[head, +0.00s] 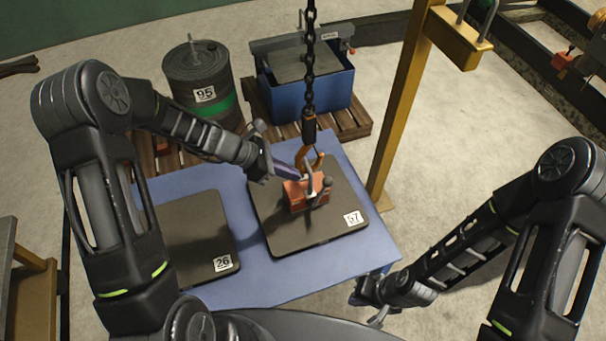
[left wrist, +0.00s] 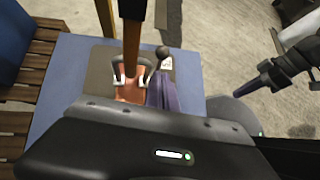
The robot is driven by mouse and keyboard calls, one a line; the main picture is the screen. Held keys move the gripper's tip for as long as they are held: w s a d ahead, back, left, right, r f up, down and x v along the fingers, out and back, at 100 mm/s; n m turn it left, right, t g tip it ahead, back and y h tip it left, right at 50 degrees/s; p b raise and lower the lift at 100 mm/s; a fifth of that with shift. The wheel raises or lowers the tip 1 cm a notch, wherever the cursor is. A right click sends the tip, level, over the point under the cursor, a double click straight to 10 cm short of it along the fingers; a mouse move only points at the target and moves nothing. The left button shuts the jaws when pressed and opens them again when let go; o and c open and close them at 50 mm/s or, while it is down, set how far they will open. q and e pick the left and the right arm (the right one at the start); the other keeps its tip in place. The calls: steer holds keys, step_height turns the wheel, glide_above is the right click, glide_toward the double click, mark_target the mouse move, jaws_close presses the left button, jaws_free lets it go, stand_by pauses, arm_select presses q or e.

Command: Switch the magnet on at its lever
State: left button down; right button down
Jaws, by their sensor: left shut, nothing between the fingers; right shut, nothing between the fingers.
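The magnet (head: 304,194) is a small orange-red block resting on a dark pad with a label ending in 7 (head: 262,222). An orange hook (head: 309,160) on a chain is at its shackle. Its lever (head: 326,184), with a dark knob, stands up on the magnet's right side; the knob also shows in the left wrist view (left wrist: 162,52). My left gripper (head: 298,176) is shut and empty, its fingertips close beside the magnet's top at the left of the lever. I cannot tell whether they touch. My right gripper (head: 372,308) is shut, low at the table's front right corner.
The blue table (head: 275,290) also bears a second dark pad labelled 26 (head: 195,235). The chain (head: 310,75) hangs above the magnet. A yellow post (head: 400,110) stands right of the table. A drum labelled 95 (head: 203,75) and a blue bin (head: 300,95) stand behind on pallets.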

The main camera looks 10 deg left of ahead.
arm_select(q)
steer(key=v, duration=0.6)
steer(key=shift+s+a+r, duration=0.15)
steer(key=shift+a+r, duration=0.05)
steer(key=shift+a, duration=0.05)
steer(key=shift+f, duration=0.1)
